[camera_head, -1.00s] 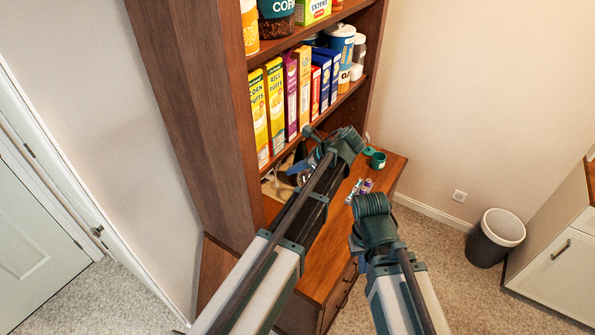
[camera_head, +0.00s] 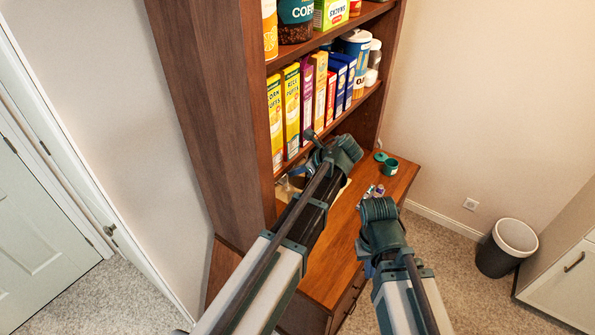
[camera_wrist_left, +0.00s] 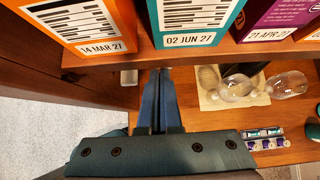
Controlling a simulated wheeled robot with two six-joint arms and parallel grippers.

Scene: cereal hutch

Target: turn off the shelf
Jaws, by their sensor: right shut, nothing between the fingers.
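The shelf is a tall dark-wood hutch (camera_head: 205,95) with cereal boxes on its boards; its lower bay is largely hidden behind my left arm. In the left wrist view, a small pale block (camera_wrist_left: 128,77) sits under the shelf board (camera_wrist_left: 200,57), near the side panel; I cannot tell whether it is a switch. My left gripper (camera_wrist_left: 160,72) points in under that board, right of the block and apart from it in the picture. Its blue fingers look together, with nothing visible between them. My right gripper (camera_head: 368,268) is mostly hidden below its wrist, over the desk's front edge.
Glass jars (camera_wrist_left: 238,88) lie or stand on a beige mat (camera_wrist_left: 208,78) on the desk (camera_head: 332,262). A bin (camera_head: 507,247) stands on the floor at right.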

